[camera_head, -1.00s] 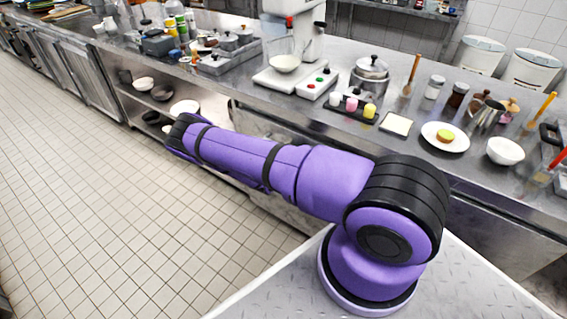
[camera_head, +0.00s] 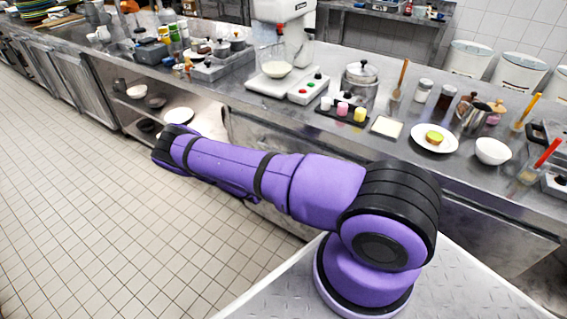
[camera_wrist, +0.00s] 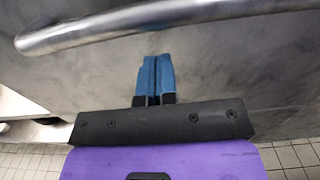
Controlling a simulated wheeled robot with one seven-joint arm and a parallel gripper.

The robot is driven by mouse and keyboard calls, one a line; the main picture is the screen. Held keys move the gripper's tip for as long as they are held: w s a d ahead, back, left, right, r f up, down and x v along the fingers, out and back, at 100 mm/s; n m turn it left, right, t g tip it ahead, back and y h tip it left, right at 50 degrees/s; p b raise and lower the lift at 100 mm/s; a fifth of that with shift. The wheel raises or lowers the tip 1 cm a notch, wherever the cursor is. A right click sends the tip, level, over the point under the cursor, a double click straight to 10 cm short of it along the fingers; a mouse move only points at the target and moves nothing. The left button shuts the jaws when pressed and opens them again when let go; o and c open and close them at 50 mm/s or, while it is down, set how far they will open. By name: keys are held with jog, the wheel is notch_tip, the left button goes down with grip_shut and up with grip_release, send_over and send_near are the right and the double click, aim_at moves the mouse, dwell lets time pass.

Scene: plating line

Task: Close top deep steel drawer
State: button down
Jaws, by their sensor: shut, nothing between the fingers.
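The steel drawer front (camera_wrist: 225,75) fills most of the wrist view, with its bar handle (camera_wrist: 130,22) running across the top. My gripper (camera_wrist: 154,62) has blue fingers pressed together and empty, pointing at the drawer front below the handle. The fingertips look close to the steel; I cannot tell whether they touch it. In the head view, steel fronts (camera_head: 268,137) show below the counter, partly behind my purple arm. My gripper is hidden there, and how far the drawer stands out cannot be told.
The steel counter (camera_head: 215,91) above holds a mixer (camera_head: 284,40), a lidded pot (camera_head: 360,82), a plate (camera_head: 420,146) and a white bowl (camera_head: 492,151). An open shelf with dishes (camera_head: 179,115) lies left of the drawer fronts. The tiled floor (camera_head: 90,200) at left is clear.

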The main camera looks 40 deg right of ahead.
jog(key=v, duration=1)
jog(key=shift+a, duration=0.25)
jog(key=s+a+r+m+g+y, duration=0.25)
jog(key=r+m, duration=0.25)
jog(key=r, duration=0.8)
jog(key=s+a+r+m+g+y, duration=0.1)
jog(key=r+m+g+y, duration=0.4)
jog(key=r, duration=0.8)
jog(key=s+a+r+m+g+y, duration=0.15)
jog(key=r+m, duration=0.45)
jog(key=r, duration=0.7)
jog(key=s+a+r+m+t+y, duration=0.3)
jog(key=s+r+t+y, duration=0.15)
jog(key=s+r, duration=0.85)
jog(key=s+a+r+m+t+y, duration=0.1)
jog(key=s+a+r+t+y, duration=0.1)
jog(key=s+r, duration=0.2)
jog(key=s+a+r+m+t+y, duration=0.1)
jog(key=s+a+r+t, duration=0.1)
jog(key=s+r, duration=0.3)
jog(key=s, duration=0.4)
jog(key=shift+a+m+y, duration=0.3)
jog(key=shift+y, duration=0.05)
jog(key=shift+s+d, duration=0.1)
jog(key=shift+d, duration=0.05)
